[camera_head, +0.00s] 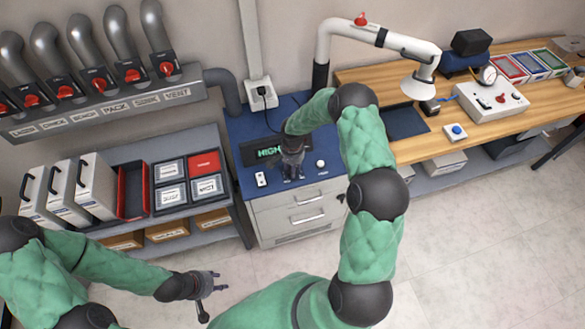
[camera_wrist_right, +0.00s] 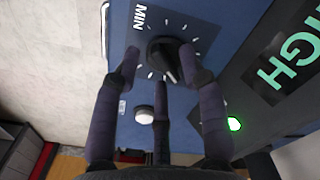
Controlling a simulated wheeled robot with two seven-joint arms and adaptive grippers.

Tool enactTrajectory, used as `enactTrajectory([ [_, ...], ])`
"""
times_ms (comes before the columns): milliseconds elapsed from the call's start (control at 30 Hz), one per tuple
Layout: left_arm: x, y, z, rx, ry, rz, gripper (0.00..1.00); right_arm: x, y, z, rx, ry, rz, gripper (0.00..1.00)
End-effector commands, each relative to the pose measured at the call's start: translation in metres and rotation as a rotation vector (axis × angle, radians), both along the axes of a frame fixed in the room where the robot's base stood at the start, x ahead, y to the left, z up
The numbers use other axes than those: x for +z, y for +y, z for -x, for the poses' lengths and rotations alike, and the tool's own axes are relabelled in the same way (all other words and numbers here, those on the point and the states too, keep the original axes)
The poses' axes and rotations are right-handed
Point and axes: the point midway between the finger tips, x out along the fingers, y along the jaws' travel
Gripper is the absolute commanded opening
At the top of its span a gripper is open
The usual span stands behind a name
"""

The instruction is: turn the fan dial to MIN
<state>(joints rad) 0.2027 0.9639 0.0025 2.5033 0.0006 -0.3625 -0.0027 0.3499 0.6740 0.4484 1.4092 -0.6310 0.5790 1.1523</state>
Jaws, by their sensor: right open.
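The black fan dial (camera_wrist_right: 166,55) sits on a dark plate with white tick marks in the right wrist view. The MIN label (camera_wrist_right: 140,18) is at the upper left of it. A light pointer line shows on the dial's lower side, away from MIN. My right gripper (camera_wrist_right: 160,68) is open, with a finger on either side of the dial and a third below it; I cannot tell whether they touch. In the head view my right gripper (camera_head: 292,165) hides the dial. The display (camera_head: 268,151) reads HIGH. My left gripper (camera_head: 208,291) is open and empty, away from the cabinet.
A shelf with binders (camera_head: 98,178) stands at left. A wooden bench (camera_head: 440,142) with a white lamp arm (camera_head: 345,27) is at right. The floor in front is free.

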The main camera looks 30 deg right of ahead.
Motion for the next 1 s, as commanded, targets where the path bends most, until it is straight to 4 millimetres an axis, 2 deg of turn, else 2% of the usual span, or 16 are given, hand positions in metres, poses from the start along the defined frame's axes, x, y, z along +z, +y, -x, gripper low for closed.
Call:
enactTrajectory([
  [367, 0.0000, 0.0000, -0.0002, 0.000, 0.000, 0.000, 0.40, -0.0049, 0.0002, -0.0002, -0.001, -0.001, -0.001, 0.42],
  [500, -0.0001, 0.0000, -0.0002, 0.000, 0.000, 0.000, 0.40, -0.0048, 0.0002, -0.0002, 0.000, -0.001, -0.001, 0.03],
  [533, -0.0001, 0.0000, -0.0002, 0.000, 0.000, 0.000, 0.40, -0.0047, 0.0002, -0.0002, 0.000, -0.001, -0.001, 0.00],
  [1000, -0.0056, 0.0000, -0.0001, 0.000, 0.000, 0.000, 0.40, -0.0053, -0.0005, -0.0006, 0.068, -0.001, 0.000, 0.00],
])
